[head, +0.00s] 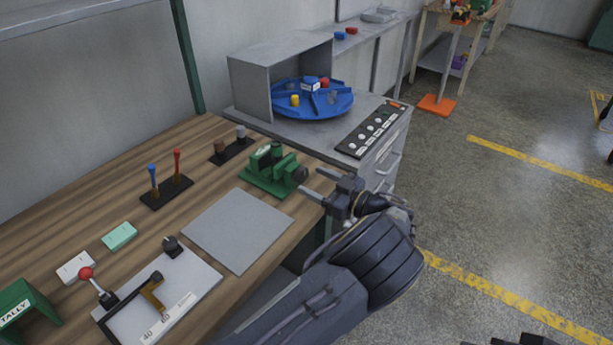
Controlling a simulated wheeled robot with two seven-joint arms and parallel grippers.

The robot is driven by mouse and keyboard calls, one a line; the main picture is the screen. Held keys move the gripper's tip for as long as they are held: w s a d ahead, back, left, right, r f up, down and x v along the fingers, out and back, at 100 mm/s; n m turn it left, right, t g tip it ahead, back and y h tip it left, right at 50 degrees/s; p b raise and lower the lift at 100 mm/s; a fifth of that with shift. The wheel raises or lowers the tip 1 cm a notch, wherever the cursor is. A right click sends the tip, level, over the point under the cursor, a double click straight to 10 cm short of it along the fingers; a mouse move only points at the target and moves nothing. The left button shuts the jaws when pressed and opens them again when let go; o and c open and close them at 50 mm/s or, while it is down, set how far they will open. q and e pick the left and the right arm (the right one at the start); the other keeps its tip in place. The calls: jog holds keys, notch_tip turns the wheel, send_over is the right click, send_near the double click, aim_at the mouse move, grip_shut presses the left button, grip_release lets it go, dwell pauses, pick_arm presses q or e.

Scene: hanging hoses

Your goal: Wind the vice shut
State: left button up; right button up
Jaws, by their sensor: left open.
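The green vice (270,172) stands on the wooden bench near its right edge, beyond a grey mat. A dark round part (299,175) sits at its right end, facing my gripper; I cannot make out a crank handle on it. My left gripper (311,181) is open, just right of that dark part, with its two fingers pointing left toward the vice. A small gap seems to lie between the fingertips and the vice, but contact is hard to judge. The opening between the vice's jaws is too small to read. My right gripper is not in view.
The grey mat (237,230) lies bare before the vice. Red and blue levers (165,180) and a small dark rack (232,151) stand left of it. Behind is a grey cabinet with a blue turntable (330,105) and a button panel (370,130). Open floor lies right.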

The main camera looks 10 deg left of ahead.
aim_at(304, 177)
pick_arm(q)
jog(key=shift+x, duration=1.5)
jog(key=c, duration=1)
jog(key=shift+f+m+b, duration=0.25)
jog(key=shift+m+b, duration=0.45)
jog(key=shift+b, duration=0.15)
jog(key=shift+m+b, duration=0.65)
jog(key=shift+m, duration=0.05)
jog(key=shift+r+m+b, duration=0.1)
jog(key=shift+m+b, duration=0.5)
jog(key=shift+m, duration=0.4)
jog(key=shift+m+b, duration=0.35)
jog(key=shift+m, duration=0.65)
jog(key=shift+r, duration=0.1)
